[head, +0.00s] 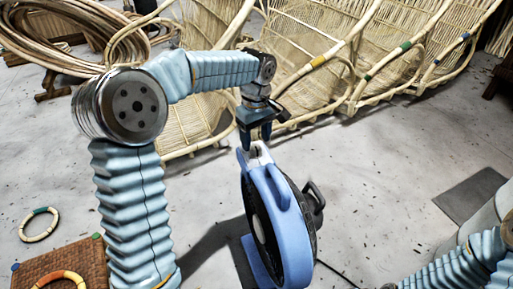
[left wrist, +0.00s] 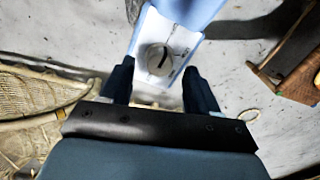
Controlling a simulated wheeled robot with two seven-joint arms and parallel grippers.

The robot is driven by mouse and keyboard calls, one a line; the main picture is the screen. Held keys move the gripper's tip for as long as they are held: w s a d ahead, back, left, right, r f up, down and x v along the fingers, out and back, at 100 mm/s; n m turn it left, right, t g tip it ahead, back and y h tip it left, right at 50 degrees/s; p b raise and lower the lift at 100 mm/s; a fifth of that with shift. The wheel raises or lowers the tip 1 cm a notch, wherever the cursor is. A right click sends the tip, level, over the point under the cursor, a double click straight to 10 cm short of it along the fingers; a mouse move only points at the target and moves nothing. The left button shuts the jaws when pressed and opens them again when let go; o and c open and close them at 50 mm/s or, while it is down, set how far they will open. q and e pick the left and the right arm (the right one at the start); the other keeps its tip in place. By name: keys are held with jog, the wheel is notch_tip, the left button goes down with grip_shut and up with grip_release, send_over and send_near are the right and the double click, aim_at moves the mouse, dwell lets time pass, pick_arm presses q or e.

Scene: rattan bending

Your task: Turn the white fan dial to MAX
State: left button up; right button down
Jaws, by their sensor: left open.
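The fan (head: 285,215) is a blue, round-bodied unit standing on the floor, with a white panel (head: 257,155) on its top. In the left wrist view, the white fan dial (left wrist: 152,64) is a round knob with a dark pointer bar, set in that panel. Small markings beside it are too small to read. My left gripper (head: 254,138) points down just above the panel, open. In the left wrist view, its dark fingers (left wrist: 158,82) stand apart on either side of the dial. My right gripper is out of view.
Woven rattan pieces (head: 310,75) stand behind the fan. A rattan coil (head: 75,35) is at the upper left. A dark handle (head: 314,195) sticks out from the fan's right. Floor around the fan is mostly clear.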

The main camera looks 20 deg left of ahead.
aim_at(255, 150)
pick_arm(q)
jog(key=shift+f, duration=1.25)
jog(key=c, duration=1)
jog(key=shift+c, duration=0.2)
jog(key=shift+r, duration=0.1)
